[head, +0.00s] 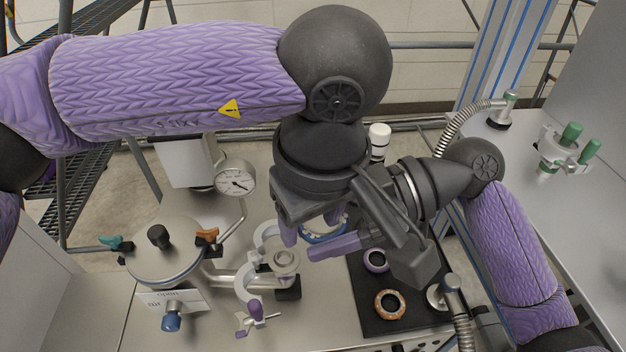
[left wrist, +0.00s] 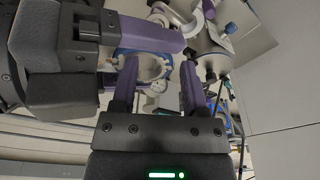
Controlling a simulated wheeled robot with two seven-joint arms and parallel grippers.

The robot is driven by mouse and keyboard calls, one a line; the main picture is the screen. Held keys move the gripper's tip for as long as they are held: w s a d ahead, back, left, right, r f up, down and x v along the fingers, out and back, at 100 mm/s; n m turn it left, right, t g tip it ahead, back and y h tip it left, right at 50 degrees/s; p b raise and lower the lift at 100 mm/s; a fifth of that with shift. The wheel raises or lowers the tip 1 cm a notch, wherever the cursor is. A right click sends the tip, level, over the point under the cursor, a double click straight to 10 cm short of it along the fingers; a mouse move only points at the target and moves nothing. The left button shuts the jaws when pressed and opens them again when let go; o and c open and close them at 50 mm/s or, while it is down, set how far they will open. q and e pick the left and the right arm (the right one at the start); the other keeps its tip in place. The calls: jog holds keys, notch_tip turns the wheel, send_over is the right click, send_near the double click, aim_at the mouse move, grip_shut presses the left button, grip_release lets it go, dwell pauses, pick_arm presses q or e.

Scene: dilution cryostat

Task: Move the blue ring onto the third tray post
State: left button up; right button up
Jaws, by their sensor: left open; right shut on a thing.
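The blue ring (head: 316,239) hangs above the bench, partly hidden by both grippers in the head view. In the left wrist view the blue ring (left wrist: 167,70) shows between and beyond my left fingers. My right gripper (head: 335,246) is shut on the ring; a purple finger lies along it, and the grip point is partly covered. My left gripper (head: 311,230) is open around the ring's area; its two fingers stand apart in the left wrist view (left wrist: 158,80). The dark tray (head: 363,308) lies at right, holding a purple ring (head: 376,261) and an orange ring (head: 390,304). My right arm hides its far part.
An open white clamp (head: 246,286) with a purple wing nut (head: 254,306) stands by the pipe flange (head: 285,259) left of the tray. A steel vessel (head: 166,262), a gauge (head: 235,178) and a flexible hose fitting (head: 449,290) are nearby. The bench front is clear.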

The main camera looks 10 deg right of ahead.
pick_arm(q)
jog(key=shift+c, duration=0.2)
grip_shut()
pick_arm(e)
jog(key=o, duration=1)
